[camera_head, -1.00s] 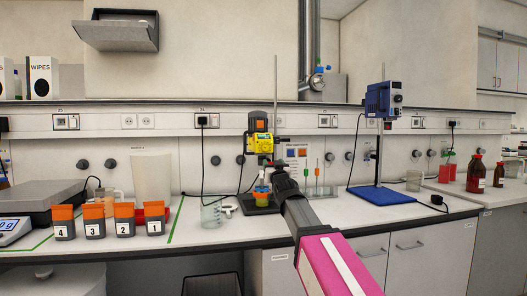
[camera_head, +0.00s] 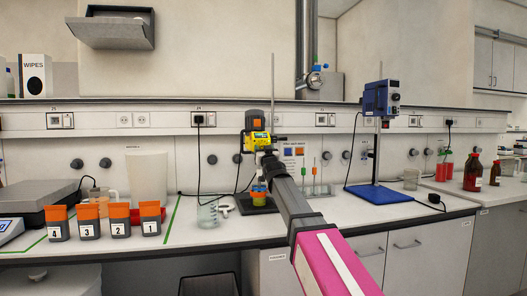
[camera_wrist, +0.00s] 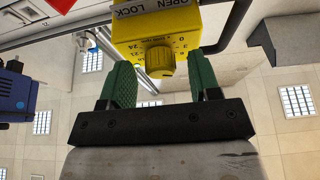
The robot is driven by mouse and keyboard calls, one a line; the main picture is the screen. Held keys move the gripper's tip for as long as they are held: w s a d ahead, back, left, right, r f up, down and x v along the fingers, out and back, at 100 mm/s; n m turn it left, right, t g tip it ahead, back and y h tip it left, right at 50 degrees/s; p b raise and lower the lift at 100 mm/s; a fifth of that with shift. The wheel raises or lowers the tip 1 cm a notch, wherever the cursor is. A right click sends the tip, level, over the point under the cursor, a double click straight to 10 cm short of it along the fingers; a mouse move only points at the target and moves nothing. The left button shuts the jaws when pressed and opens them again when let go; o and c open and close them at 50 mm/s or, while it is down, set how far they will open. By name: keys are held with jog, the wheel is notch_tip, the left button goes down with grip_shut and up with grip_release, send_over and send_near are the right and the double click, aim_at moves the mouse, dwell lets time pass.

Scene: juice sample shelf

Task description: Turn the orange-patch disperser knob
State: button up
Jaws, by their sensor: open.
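The disperser (camera_head: 258,141) is a yellow unit with a dark motor top on a stand in the middle of the bench. It bears an orange patch (camera_head: 261,137). In the wrist view its yellow body (camera_wrist: 165,25) carries a round yellow knob (camera_wrist: 158,58) with a numbered scale and the words OPEN LOCK. My gripper (camera_wrist: 158,62) is open, its two green fingers on either side of the knob, with gaps apparent. In the head view my gripper (camera_head: 266,158) is just below the disperser head and partly hidden by my arm. A vessel (camera_head: 259,191) stands beneath.
A blue stirrer (camera_head: 381,98) stands on a blue base (camera_head: 378,194) to the right. A glass beaker (camera_head: 208,213) is left of the disperser. Several numbered orange-lidded boxes (camera_head: 89,222) stand further left. A small rack (camera_head: 315,189) is behind my arm.

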jog(key=shift+w+a+r, duration=0.1)
jog(key=shift+w, duration=0.15)
jog(key=c, duration=0.9)
jog(key=shift+c, duration=0.2)
jog(key=shift+n+g+y, duration=0.4)
jog(key=shift+n+y, duration=0.7)
jog(key=shift+n, duration=1.1)
jog(key=n+g+y, duration=0.1)
jog(key=n, duration=0.3)
jog(key=n+g+y, duration=0.1)
jog(key=n+g, duration=0.1)
jog(key=n, duration=0.2)
jog(key=n+g+y, duration=0.1)
jog(key=n, duration=0.2)
jog(key=shift+d+r+n, duration=0.15)
jog(key=shift+d+n, duration=0.2)
jog(key=shift+n, duration=0.05)
